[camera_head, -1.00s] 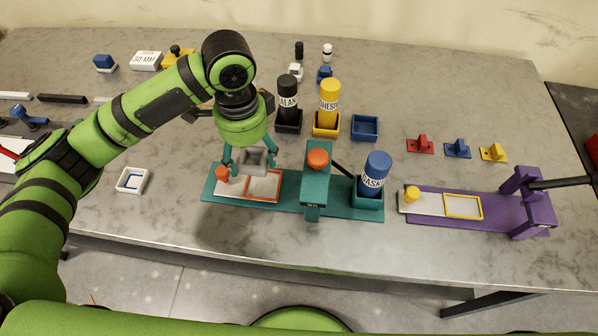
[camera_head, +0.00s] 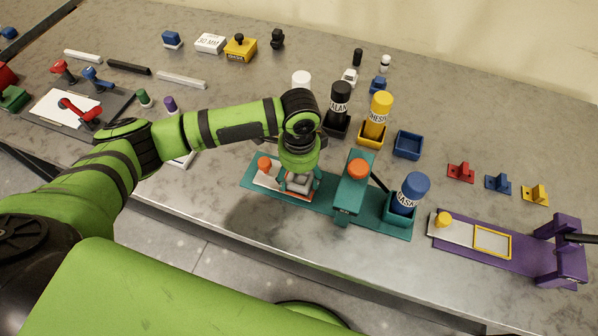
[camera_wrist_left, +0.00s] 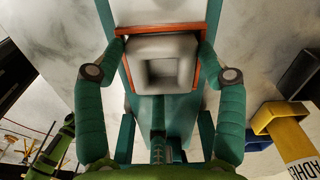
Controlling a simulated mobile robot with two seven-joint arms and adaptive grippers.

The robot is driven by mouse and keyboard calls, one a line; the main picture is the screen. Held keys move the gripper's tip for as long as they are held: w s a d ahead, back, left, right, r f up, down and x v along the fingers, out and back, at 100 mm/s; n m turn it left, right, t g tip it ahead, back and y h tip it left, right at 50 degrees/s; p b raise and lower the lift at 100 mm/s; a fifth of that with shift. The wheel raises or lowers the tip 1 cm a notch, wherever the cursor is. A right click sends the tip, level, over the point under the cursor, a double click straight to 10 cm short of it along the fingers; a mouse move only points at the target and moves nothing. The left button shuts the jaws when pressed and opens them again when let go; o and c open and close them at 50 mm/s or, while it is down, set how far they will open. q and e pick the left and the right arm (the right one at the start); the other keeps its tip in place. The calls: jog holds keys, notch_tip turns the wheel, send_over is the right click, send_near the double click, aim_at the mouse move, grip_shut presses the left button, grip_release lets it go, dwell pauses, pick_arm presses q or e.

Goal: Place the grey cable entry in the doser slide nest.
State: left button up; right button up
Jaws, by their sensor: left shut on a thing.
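The grey cable entry (camera_wrist_left: 162,72) is a blocky part with a square opening. In the left wrist view it sits between the teal fingers of my left gripper (camera_wrist_left: 164,52), which is shut on it. It lies over the orange-outlined nest (camera_wrist_left: 200,40) of the teal doser's slide, apparently within the outline; whether it touches the nest floor I cannot tell. In the head view my left gripper (camera_head: 297,187) is low over the slide (camera_head: 266,178), beside its orange knob (camera_head: 264,163), and partly hides the cable entry. My right gripper is not in view.
The teal doser's orange-topped post (camera_head: 352,186) and blue bottle (camera_head: 411,189) stand just right of my gripper. Black (camera_head: 339,103) and yellow (camera_head: 378,112) bottles stand behind. A purple doser (camera_head: 490,252) is at the right. The table's front edge is close.

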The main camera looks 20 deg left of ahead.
aim_at(299, 182)
pick_arm(q)
jog(key=o, duration=1.4)
jog(key=shift+f, duration=0.1)
jog(key=shift+c, duration=0.2)
notch_tip(299, 182, up, 12)
jog(key=b, duration=0.2)
jog(key=shift+d, duration=0.1)
